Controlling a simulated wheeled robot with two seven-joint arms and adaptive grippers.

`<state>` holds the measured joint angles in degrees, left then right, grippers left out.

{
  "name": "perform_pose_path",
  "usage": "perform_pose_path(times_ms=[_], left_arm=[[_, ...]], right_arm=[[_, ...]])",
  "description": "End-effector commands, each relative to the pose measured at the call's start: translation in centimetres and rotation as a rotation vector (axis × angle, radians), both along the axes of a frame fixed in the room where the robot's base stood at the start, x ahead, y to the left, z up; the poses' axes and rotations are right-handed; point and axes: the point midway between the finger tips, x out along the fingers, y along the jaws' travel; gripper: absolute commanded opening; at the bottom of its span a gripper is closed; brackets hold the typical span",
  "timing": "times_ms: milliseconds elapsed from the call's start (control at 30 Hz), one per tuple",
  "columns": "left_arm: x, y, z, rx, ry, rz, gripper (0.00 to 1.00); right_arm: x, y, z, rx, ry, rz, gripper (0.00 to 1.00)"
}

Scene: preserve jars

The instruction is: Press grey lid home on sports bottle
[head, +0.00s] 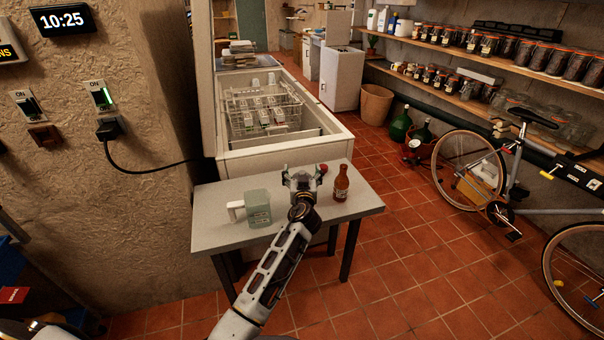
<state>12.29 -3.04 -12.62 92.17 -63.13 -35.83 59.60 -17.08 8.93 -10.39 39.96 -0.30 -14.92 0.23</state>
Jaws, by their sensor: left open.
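My left gripper (302,178) is open above the back middle of the small grey table (217,236), its arm reaching up from the bottom of the head view. I cannot make out the grey lid or the sports bottle for certain; the gripper and wrist hide the part of the table behind them. I cannot tell whether anything stands between the fingers. A small red thing (323,168) shows just right of the gripper, partly covered. My right gripper is not in view.
A brown bottle (341,185) stands upright right of the gripper. A pale green jug (257,208) with a white handle stands on the left. An open chest freezer (335,140) with a wire basket adjoins the table's back. The table's front right is clear.

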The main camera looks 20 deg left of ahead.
Motion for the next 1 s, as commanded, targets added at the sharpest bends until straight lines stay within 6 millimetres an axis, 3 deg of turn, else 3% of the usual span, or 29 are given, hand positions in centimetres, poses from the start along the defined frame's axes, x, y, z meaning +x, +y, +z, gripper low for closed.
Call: perform_pose_path(times_ms=[100, 200, 467, 1000], left_arm=[[0.0, 0.0, 0.0, 0.0, 0.0, 0.0, 0.85], [0.0, 0.0, 0.1, 0.0, 0.0, 0.0, 0.85], [0.0, 0.0, 1.3, -0.001, -0.003, 0.0, 0.85], [0.0, 0.0, 8.1, -0.001, -0.003, 0.0, 0.85]], right_arm=[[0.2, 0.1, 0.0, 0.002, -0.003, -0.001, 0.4], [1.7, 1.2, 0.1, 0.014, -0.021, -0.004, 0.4], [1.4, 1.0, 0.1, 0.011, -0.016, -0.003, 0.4], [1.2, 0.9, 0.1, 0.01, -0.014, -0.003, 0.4]])
